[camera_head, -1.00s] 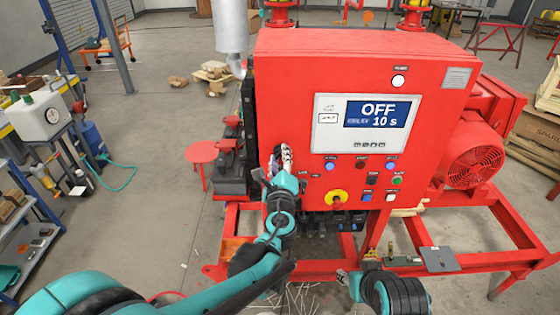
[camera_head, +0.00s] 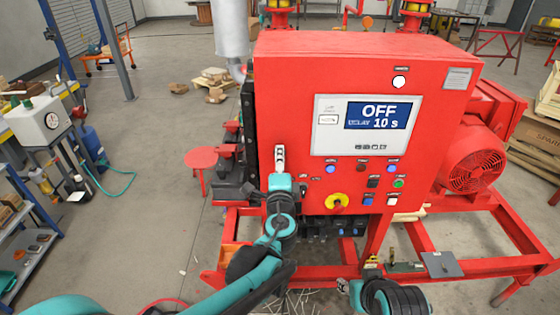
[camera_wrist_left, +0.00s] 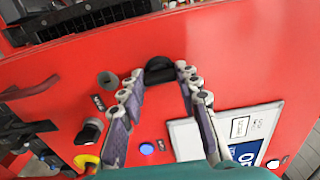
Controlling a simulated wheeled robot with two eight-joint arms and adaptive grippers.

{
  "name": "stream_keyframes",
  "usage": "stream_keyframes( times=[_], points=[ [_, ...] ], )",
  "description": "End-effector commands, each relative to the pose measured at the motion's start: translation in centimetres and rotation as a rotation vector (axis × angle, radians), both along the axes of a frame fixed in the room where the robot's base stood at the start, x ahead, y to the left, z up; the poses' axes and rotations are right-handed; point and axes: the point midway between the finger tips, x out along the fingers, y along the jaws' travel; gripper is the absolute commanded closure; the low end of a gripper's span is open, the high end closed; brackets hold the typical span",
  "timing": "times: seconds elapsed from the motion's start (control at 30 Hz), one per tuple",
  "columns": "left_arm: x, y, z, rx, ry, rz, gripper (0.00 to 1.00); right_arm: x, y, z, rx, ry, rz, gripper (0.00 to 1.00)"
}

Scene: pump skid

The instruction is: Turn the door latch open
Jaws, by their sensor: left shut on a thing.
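The red control cabinet (camera_head: 290,75) stands in front of me with its door shut. The door latch (camera_wrist_left: 159,75) is a dark knob on the red door, seen in the left wrist view between my fingertips. In the head view it is hidden behind my gripper. My left gripper (camera_head: 279,153) is at the door's left edge, with its fingers pointing up, shut on the latch. My right gripper (camera_head: 345,285) is low by the skid's front, partly cut off; its jaws are too small to read.
A screen (camera_head: 376,115) reading OFF and 10 s is right of the latch. Below it are several buttons and a yellow-ringed rotary switch (camera_head: 337,201). A red motor (camera_head: 473,165) stands at the right. Open floor lies left of the skid.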

Motion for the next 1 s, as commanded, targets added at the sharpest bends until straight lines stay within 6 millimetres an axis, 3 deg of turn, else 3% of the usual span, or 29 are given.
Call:
stream_keyframes(
  times=[0.47, 0.5, 0.57, 0.87, 1.0],
  points=[
    [0.0, 0.1, -0.1, -0.019, 0.001, 0.002, 0.97, 0.0, 0.0, 0.0, 0.0, 0.0, 0.0, 0.6],
    [0.0, 0.1, -0.1, -0.019, 0.001, 0.002, 0.65, 0.0, 0.0, 0.0, 0.0, 0.0, 0.0, 0.6],
    [0.0, 0.1, -0.1, -0.018, 0.001, 0.002, 0.49, 0.0, 0.0, 0.0, 0.0, 0.0, 0.0, 0.6],
    [0.0, 0.0, 0.0, -0.017, 0.0, 0.0, 0.47, 0.0, 0.0, 0.0, 0.0, 0.0, 0.0, 0.6],
    [-1.0, 0.0, 0.0, -0.016, 0.0, -0.001, 0.47, 0.0, 0.0, 0.0, 0.0, 0.0, 0.0, 0.6]
  ],
)
